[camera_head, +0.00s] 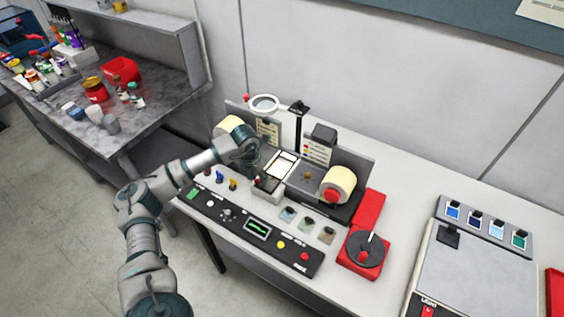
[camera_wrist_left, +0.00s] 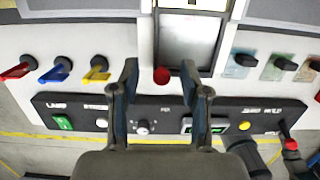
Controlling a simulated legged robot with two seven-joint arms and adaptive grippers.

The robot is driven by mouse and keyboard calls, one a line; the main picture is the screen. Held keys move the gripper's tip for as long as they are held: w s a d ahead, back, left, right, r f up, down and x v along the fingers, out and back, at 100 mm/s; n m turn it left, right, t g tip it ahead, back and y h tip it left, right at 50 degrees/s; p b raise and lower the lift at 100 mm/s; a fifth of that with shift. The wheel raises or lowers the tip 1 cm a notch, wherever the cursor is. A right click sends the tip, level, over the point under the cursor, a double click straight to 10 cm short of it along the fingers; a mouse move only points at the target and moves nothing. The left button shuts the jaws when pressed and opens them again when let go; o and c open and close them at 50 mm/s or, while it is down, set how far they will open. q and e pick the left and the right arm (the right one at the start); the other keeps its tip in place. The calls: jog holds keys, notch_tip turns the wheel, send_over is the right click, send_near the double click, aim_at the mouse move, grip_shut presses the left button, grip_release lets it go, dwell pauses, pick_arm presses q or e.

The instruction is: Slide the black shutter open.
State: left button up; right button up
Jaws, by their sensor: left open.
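The label rewinder (camera_head: 312,165) stands on the white bench, with a pale rectangular window (camera_head: 282,164) between its two rolls. I cannot clearly make out the black shutter as a separate part. In the left wrist view, a grey plate (camera_wrist_left: 188,38) in a dark frame lies ahead of the fingers, and a round red knob (camera_wrist_left: 161,75) sits at its near left edge. My left gripper (camera_wrist_left: 161,82) is open, with the red knob between its fingertips. I cannot tell whether they touch it. In the head view my left gripper (camera_head: 257,172) reaches down by the window, partly hidden.
A black control panel (camera_head: 258,229) runs along the bench's front. Coloured levers (camera_wrist_left: 52,70) stand left of the gripper, and dark knobs on tinted plates (camera_wrist_left: 278,68) stand right. A cream roll (camera_head: 338,184) and a red crank box (camera_head: 364,250) are farther right.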

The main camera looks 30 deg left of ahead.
pick_arm(q)
jog(key=shift+r+p, duration=2.15)
jog(key=shift+r, duration=1.25)
jog(key=shift+f, duration=0.1)
